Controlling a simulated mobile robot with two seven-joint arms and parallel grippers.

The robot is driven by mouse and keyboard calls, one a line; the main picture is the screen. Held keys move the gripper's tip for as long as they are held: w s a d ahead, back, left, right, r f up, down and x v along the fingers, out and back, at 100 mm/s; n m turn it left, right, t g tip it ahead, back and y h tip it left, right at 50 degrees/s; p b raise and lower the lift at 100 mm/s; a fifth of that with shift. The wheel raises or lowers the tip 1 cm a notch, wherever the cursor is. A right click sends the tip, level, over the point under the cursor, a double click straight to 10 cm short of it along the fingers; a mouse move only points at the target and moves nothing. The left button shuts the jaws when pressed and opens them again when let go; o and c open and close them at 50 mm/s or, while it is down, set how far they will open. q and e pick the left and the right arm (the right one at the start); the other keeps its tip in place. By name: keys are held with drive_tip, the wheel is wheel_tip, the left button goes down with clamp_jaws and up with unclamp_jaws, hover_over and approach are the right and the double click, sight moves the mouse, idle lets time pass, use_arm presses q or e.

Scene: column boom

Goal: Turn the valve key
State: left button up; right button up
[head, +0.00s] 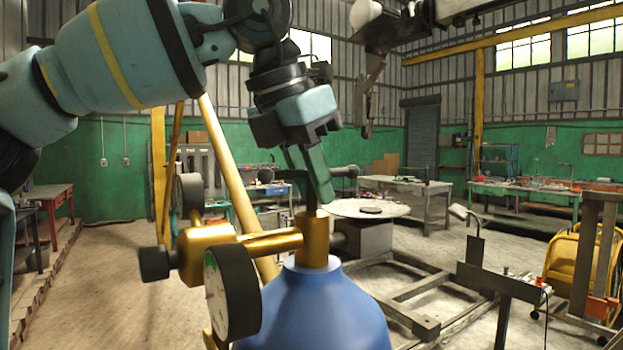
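A blue gas cylinder (318,312) stands in the foreground with a brass valve (316,238) on its neck. A dark valve key (346,172) sits on top of the valve, its stem upright and its crossbar reaching out to the right. My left gripper (320,190) points down at the key from above. Its teal fingers overlap the middle of the crossbar and hide part of it. I cannot tell whether the fingers are closed on the key or only beside it. My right gripper does not show.
A brass regulator (207,250) with a round gauge (218,294) and a second, dark-backed gauge (188,195) juts left from the valve. Behind are a round-topped table (350,210), a metal floor frame (425,285) and workbenches (408,188). Open floor lies at the left.

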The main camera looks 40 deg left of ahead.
use_arm(q)
clamp_jaws()
drive_tip(key=shift+n+y, duration=0.3)
drive_tip(key=shift+n, duration=0.4)
drive_tip(key=shift+o, duration=1.7)
unclamp_jaws()
drive_tip(key=shift+r, duration=0.1)
drive_tip(key=v, duration=0.7)
drive_tip(key=shift+s+r+b, duration=0.2)
drive_tip(key=shift+r+b, duration=0.05)
drive_tip(key=shift+b, duration=0.2)
